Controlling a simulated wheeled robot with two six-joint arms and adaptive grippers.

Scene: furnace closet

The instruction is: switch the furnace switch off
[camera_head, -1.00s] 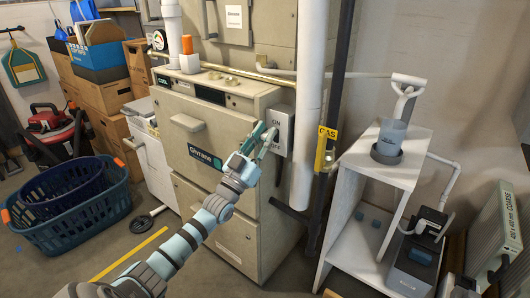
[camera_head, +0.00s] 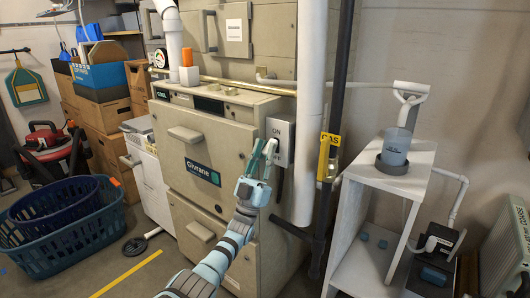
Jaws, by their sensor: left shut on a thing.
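The furnace switch (camera_head: 282,131) is a pale grey box on the right side of the beige furnace (camera_head: 219,139). The word ON shows on its upper part; its lower part is partly hidden behind my fingers. My left gripper (camera_head: 268,147) comes up from below, with its teal fingers at the left edge of the switch box. It is shut on the furnace switch, though the exact contact and the lever's position are hard to make out. My right gripper is not in view.
A white vertical pipe (camera_head: 310,110) and a dark gas pipe with a yellow tag (camera_head: 328,157) stand just right of the switch. A white shelf stand (camera_head: 417,160) is further right. Blue laundry baskets (camera_head: 75,239) sit on the floor at left.

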